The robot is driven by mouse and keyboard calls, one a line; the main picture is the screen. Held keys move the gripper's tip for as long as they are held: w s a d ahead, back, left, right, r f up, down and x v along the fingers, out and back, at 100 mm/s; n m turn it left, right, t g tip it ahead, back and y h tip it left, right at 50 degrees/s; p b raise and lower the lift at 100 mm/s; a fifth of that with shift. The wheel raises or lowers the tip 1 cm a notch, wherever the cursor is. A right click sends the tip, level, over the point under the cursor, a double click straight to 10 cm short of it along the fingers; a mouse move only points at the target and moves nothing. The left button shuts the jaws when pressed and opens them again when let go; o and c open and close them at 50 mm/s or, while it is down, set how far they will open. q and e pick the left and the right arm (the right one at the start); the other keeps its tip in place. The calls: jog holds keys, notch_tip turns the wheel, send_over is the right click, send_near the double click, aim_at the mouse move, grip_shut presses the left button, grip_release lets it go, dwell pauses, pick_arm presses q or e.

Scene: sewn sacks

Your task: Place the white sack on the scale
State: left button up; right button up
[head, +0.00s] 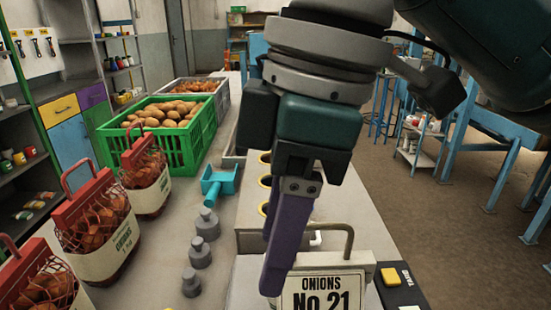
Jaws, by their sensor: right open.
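A pale, whitish body with a grey hoop handle, which looks like the white sack (248,284), stands at the bottom centre of the head view. A card on its front reads "ONIONS No.21". Its lower part is cut off by the frame. My right gripper (270,275) is open, its purple fingers pointing down over the left part of this body and its handle. I cannot tell whether they touch it. A black part marked TARE with a yellow button, seemingly of the scale (408,292), shows just right of the card. My left gripper is not in view.
Red-topped onion sacks (95,230) stand along the left. A green crate (165,150) of potatoes and a grey crate (222,100) stand behind. Several grey weights (200,252) and a teal scoop (218,183) lie between the sacks and my gripper.

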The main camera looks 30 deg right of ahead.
jog(key=s+a+f+m+t+y, duration=0.1)
jog(key=s+a+f+m+y, duration=0.1)
jog(key=s+a+f, duration=0.15)
jog(key=s+d+f+m+t+h, duration=0.1)
jog(key=s+d+f+m+h, duration=0.2)
jog(key=s+d+f+m, duration=0.4)
jog(key=shift+s+d+f+m+h, duration=0.35)
jog(key=shift+s+d, duration=0.25)
jog(key=shift+d, duration=0.3)
